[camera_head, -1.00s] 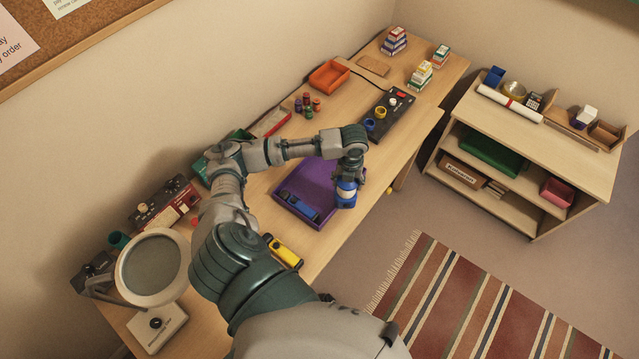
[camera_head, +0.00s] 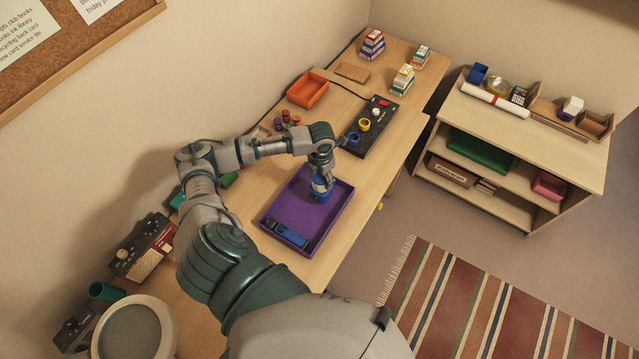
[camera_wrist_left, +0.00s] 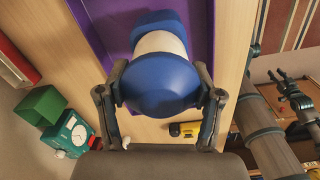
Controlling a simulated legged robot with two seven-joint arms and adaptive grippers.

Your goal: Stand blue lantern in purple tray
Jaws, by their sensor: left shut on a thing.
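The blue lantern (camera_head: 321,187), blue with a cream band, is upright over the far right part of the purple tray (camera_head: 271,215). My left gripper (camera_head: 321,178) is shut on the lantern from above. In the left wrist view the lantern (camera_wrist_left: 160,85) sits between the two fingers of my left gripper (camera_wrist_left: 160,97), with the purple tray (camera_wrist_left: 105,28) beneath and around its far end. I cannot tell whether its base touches the tray floor. What looks like my right gripper (camera_wrist_left: 278,76) shows small at the right of the wrist view; its opening is unclear.
A blue torch-like object (camera_head: 288,235) lies at the tray's near end. A black panel with colored rings (camera_head: 370,127) and an orange bin (camera_head: 308,90) stand farther back. A yellow object (camera_wrist_left: 185,129) lies on the desk. The tray's middle is clear.

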